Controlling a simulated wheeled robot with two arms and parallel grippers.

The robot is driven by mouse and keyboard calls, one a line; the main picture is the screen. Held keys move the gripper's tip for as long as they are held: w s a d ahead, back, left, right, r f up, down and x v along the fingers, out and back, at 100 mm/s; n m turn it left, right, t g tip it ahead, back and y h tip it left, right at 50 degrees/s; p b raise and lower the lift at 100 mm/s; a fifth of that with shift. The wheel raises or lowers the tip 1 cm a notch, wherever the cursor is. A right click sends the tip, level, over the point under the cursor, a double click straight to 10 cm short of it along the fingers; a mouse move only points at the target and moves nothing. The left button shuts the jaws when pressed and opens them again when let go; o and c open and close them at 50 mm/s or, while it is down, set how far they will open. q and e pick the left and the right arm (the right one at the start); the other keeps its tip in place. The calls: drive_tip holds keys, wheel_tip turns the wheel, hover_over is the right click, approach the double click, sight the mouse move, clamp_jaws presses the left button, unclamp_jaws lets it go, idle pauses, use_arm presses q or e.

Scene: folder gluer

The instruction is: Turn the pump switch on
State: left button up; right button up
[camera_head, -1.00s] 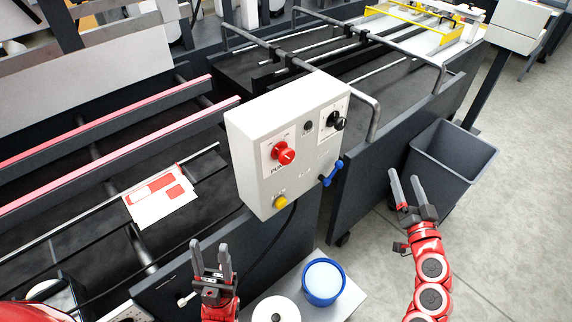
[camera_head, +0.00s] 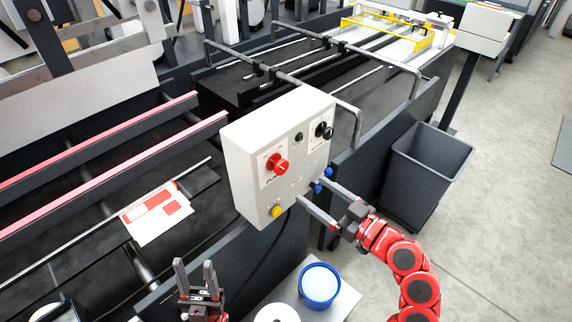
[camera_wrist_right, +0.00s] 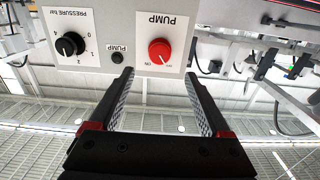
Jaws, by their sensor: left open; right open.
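The pump switch is a red rotary knob (camera_head: 277,164) on a white plate on the front of a pale grey control box (camera_head: 238,176). In the right wrist view the red knob (camera_wrist_right: 160,51) sits upside down on a plate marked PUMP, with an ON mark beside it. My right gripper (camera_head: 316,204) is open and empty, at the lower right of the box, with its fingers pointing toward the box. In the wrist view its fingers (camera_wrist_right: 158,100) spread either side below the knob, apart from it. My left gripper (camera_head: 195,270) is open and empty, below and left of the box.
A black pressure knob (camera_head: 323,130), a blue handle (camera_head: 323,180) and a yellow button (camera_head: 277,210) are on the box near the red knob. A blue-rimmed tub (camera_head: 320,285) stands below. A dark bin (camera_head: 428,165) stands right, with open floor beyond.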

sight(284, 169)
drive_tip(key=p+x, duration=0.4)
drive_tip(key=x, duration=0.5)
drive_tip(key=shift+w+a, duration=0.35)
drive_tip(key=shift+w, duration=0.05)
drive_tip(key=shift+f, duration=0.1)
clamp_jaws()
